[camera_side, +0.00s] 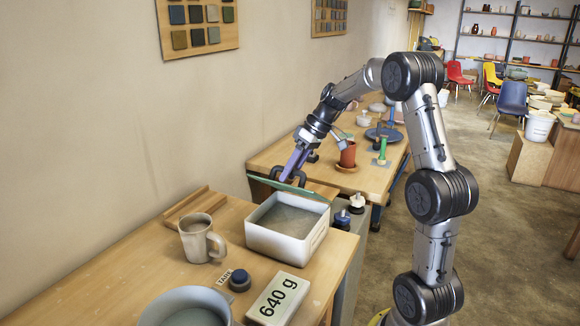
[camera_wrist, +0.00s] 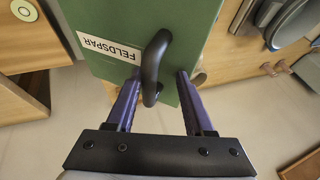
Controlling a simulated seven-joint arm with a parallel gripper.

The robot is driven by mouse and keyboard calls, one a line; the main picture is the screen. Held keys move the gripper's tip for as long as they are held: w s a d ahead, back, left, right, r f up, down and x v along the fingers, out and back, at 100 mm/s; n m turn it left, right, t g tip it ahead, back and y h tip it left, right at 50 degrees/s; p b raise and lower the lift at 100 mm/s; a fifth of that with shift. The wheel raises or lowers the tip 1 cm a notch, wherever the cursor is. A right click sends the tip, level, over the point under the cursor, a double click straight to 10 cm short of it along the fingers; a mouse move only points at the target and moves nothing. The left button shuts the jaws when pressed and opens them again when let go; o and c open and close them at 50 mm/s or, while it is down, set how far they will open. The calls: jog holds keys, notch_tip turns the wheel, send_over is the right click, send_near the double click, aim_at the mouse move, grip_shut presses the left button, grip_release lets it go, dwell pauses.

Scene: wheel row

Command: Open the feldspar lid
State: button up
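The feldspar bin (camera_side: 262,238) is a white box on the near bench, and grey powder shows inside it. Its green lid (camera_side: 282,187) stands open at the box's far side, tilted back and seen nearly edge-on. In the wrist view the lid (camera_wrist: 205,22) faces the camera, with an upside-down FELDSPAR label (camera_wrist: 109,38) and a black bar handle (camera_wrist: 155,62). My gripper (camera_side: 288,174), with purple fingers, is at the lid's handle side. In the wrist view my gripper (camera_wrist: 158,82) is open, one finger on each side of the handle's near end, with gaps showing.
A mug (camera_side: 197,240), a dark tare button (camera_side: 239,280), a 640 g display (camera_side: 279,299) and a grey bowl (camera_side: 187,308) stand near the bin. A terracotta pot (camera_side: 348,155) is on the bench behind.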

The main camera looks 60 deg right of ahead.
jog(key=a+f+n+h, duration=0.1)
jog(key=a+f+h, duration=0.5)
jog(key=f, duration=0.1)
jog(key=s+a+r, duration=0.3)
jog(key=r, duration=0.4)
jog(key=s+a+r+n+t, duration=0.1)
jog(key=s+a+r, duration=0.2)
jog(key=r, duration=0.5)
jog(key=shift+a+r+n+y, duration=0.15)
jog(key=shift+a+n+y, duration=0.1)
jog(key=shift+n+y, duration=0.05)
jog(key=shift+s, duration=0.1)
